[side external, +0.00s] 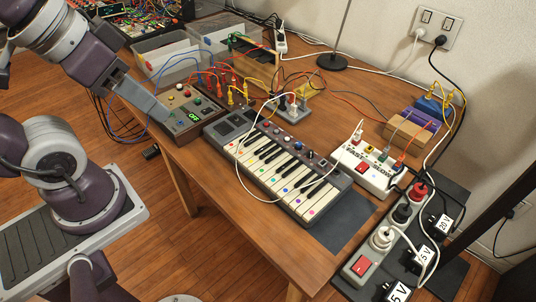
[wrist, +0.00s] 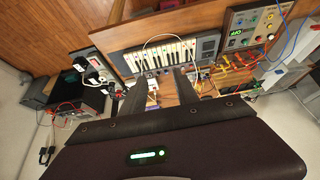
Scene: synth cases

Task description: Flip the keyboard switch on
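The keyboard (side external: 277,172) lies on the wooden table in the side view, with white and black keys, coloured dots and a row of knobs. It also shows in the wrist view (wrist: 160,55). A white box with a red rocker switch (side external: 361,167) stands to its right. A grey power strip has another red rocker switch (side external: 361,265). Which switch is the keyboard's cannot be told, nor their positions. My gripper (side external: 160,112) is at the table's left, overlapping a box with a green display in the picture. In the wrist view its two fingers (wrist: 160,76) stand apart, empty.
The box with the green display (side external: 188,119) stands left of the keyboard, with red and yellow cables behind it. A white cable loops over the keyboard. Clear bins (side external: 165,52) stand at the back left. Coloured blocks (side external: 409,132) and wall sockets (side external: 436,27) are at the right.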

